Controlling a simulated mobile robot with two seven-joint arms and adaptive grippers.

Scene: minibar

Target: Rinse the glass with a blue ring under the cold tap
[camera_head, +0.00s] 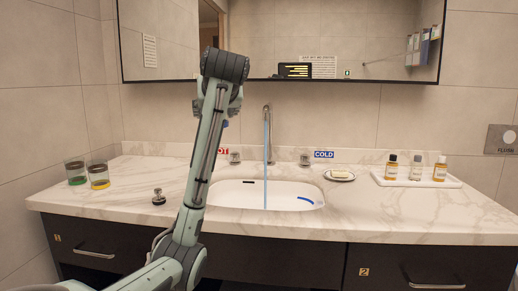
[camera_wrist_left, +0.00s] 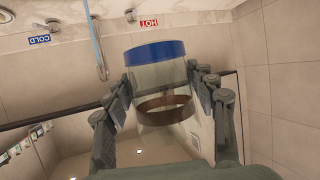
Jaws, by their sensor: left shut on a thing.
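The glass with a blue ring (camera_wrist_left: 157,53) is clear, with a brown band inside or around it. My left gripper (camera_wrist_left: 161,83) is shut on its sides. In the head view a bit of the blue ring (camera_head: 225,124) shows beside my arm; my arm hides most of the glass and fingers. The glass is left of the faucet (camera_head: 267,112), apart from the thin water stream (camera_head: 266,165) that falls into the basin (camera_head: 235,193). The cold tap (camera_head: 305,159) stands right of the faucet by the blue COLD label (camera_head: 324,154). My right gripper is out of view.
The hot tap (camera_head: 235,158) is left of the faucet. Green-based (camera_head: 76,173) and yellow-based (camera_head: 98,176) glasses stand at the left. A soap dish (camera_head: 339,179) and a white tray (camera_head: 416,184) with bottles are at the right. The mirror (camera_head: 375,80) hangs above.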

